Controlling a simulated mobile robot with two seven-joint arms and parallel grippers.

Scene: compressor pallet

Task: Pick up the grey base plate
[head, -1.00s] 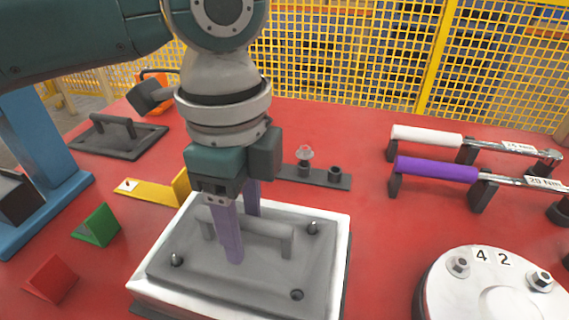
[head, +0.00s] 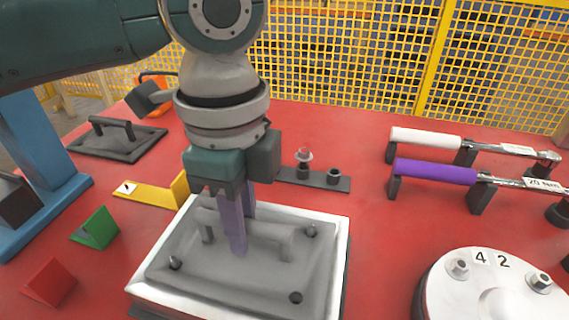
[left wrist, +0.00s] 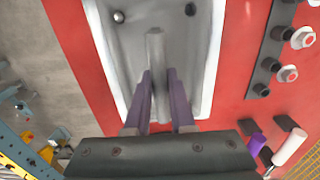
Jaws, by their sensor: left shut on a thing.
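The grey base plate (head: 215,268) lies level within a white-rimmed block (head: 344,255) on the red table. It has a raised bar handle (head: 270,234) across its middle, and studs and a dark hole near its corners. My left gripper (head: 240,238) points down from above, its two purple fingers shut on the handle, one on each side. The left wrist view shows the handle (left wrist: 155,50) running between the fingers (left wrist: 160,88). I cannot see a gap under the plate. My right gripper is in neither view.
A dark plate with a handle (head: 115,142) lies at the back left. A yellow bracket (head: 150,194), green block (head: 97,228) and red block (head: 50,283) are on the left. A purple-handled wrench (head: 437,171) and round white flange (head: 495,295) are on the right.

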